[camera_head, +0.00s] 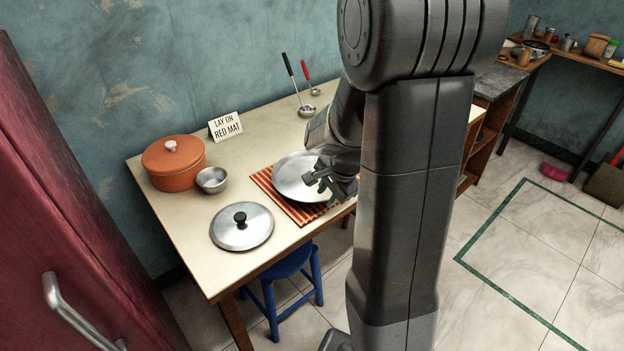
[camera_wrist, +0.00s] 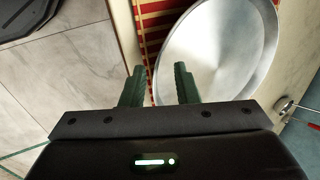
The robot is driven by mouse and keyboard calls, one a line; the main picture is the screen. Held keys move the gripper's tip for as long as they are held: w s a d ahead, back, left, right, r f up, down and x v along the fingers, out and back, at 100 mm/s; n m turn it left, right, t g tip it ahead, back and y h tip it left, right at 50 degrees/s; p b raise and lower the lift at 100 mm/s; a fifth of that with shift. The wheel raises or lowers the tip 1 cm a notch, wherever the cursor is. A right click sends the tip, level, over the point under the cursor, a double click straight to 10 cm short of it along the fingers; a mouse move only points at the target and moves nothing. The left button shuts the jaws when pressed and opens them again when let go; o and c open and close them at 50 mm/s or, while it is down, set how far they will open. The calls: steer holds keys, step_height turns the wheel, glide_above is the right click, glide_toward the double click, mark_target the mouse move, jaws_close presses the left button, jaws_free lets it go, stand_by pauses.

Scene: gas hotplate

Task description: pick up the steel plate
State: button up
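The steel plate (camera_head: 296,178) is a round, shallow, shiny plate lying on the red striped mat (camera_head: 290,208) on the table. It also fills the upper right of the wrist view (camera_wrist: 215,50). My gripper (camera_head: 326,184) is over the near right side of the plate in the head view, and hides part of its rim. In the wrist view the two green fingers of my gripper (camera_wrist: 160,82) stand apart, with nothing held between them. The right finger overlaps the plate's rim; the left finger is outside it. Whether either touches the plate cannot be told.
On the table (camera_head: 178,216) are an orange lidded pot (camera_head: 174,168), a small metal bowl (camera_head: 212,180), a steel lid (camera_head: 241,230) and two ladles (camera_head: 305,108). A sign (camera_head: 225,126) reads "LAY ON RED MAT". A blue stool (camera_head: 290,268) stands below the front edge.

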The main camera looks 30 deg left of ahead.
steer(key=shift+x, duration=1)
jaws_close()
